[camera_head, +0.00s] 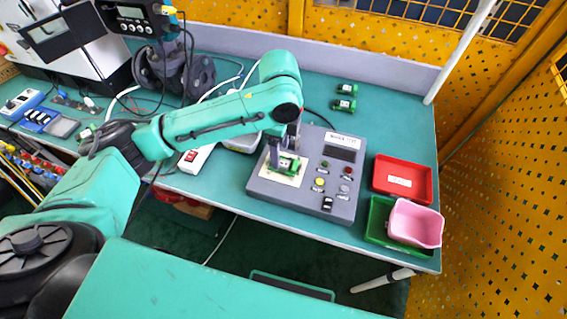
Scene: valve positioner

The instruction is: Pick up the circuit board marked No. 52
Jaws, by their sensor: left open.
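A small green circuit board (289,166) sits on the pale square pad of the grey test box (262,196). Two more green boards lie on the teal bench behind the box, one farther back (347,89) and one nearer (343,105). Their labels are too small to read, so I cannot tell which is No. 52. My left gripper (285,152) points down over the board on the test box, its open fingers close around it; I cannot tell whether they touch. The fingers partly hide this board. My right gripper is not in view.
A red tray (428,188), a green tray (373,229) and a pink bin (416,222) stand right of the test box. A white power strip (197,158) lies to its left. Dark valve parts (203,75) and cables are behind.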

